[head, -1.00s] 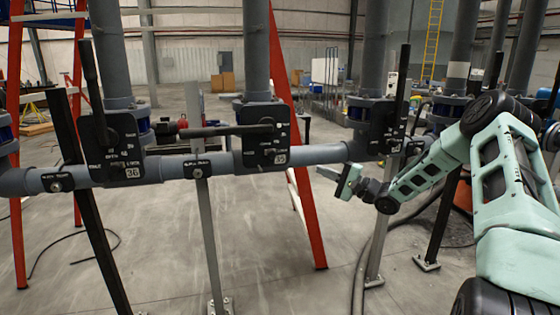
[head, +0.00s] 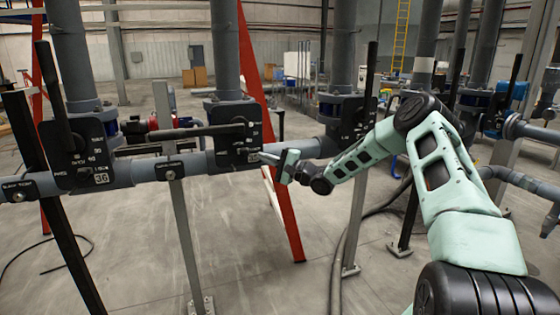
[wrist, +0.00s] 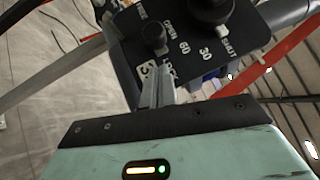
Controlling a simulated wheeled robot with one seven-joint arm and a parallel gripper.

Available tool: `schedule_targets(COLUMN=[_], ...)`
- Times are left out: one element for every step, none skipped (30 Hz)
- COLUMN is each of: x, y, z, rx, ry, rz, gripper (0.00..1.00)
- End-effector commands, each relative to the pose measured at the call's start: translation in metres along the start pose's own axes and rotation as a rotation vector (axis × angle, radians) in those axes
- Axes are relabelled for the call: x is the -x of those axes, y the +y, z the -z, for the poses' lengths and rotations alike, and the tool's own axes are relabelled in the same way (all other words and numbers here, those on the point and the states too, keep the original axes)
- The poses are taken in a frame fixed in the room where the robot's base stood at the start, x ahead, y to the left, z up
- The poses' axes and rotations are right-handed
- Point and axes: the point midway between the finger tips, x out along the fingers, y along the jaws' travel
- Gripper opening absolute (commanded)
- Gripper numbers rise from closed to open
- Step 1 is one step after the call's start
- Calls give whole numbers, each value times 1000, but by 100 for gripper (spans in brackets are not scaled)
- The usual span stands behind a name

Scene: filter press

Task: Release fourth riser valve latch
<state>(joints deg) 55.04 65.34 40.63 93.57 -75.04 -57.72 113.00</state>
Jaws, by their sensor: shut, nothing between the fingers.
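The middle valve's black plate (head: 226,112) sits at the base of its riser, with its long lever (head: 180,132) lying horizontal toward the left. In the wrist view the plate (wrist: 185,55) shows marks OPEN, 60, 30 and a partly hidden LOCK word, with a small round latch knob (wrist: 153,37) beside them. A larger round hub (wrist: 208,10) is cut by the top edge. My gripper (head: 264,157) is shut and empty at the plate's lower right. Its fingertips (wrist: 157,80) point at the plate just below the knob and cover part of the number tag. Contact cannot be told.
A grey horizontal pipe (head: 195,165) runs behind the plates. The left valve 36 (head: 75,160) and the right valve (head: 350,115) have upright levers. A hose lies on the floor.

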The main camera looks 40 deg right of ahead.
Motion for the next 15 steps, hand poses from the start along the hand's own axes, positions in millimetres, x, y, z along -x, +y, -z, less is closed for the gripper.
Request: schedule_targets(x=[-5,-8,-10,-12,-13,-15,-16,-16,-17,-17,-17,-17,-17,-17,-17], y=[-2,-2,-2,-2,-2,-1,-1,-1,-1,-1,-1,-1,-1,-1,-1], z=[-6,-8,-10,-12,-14,-15,-16,-17,-17,-18,-18,-18,-18,-18,-18], rx=[-1,-1,0,1,0,0,0,0,1,1,1,1,1,1,1], ry=[-1,0,0,1,1,1,1,1,1,1,1,1,1,1,1], rz=[1,0,0,0,0,0,0,1,1,1,1,0,0,0,0], gripper=[0,0,0,0,0,0,0,0,0,0,0,0,0,0,0])
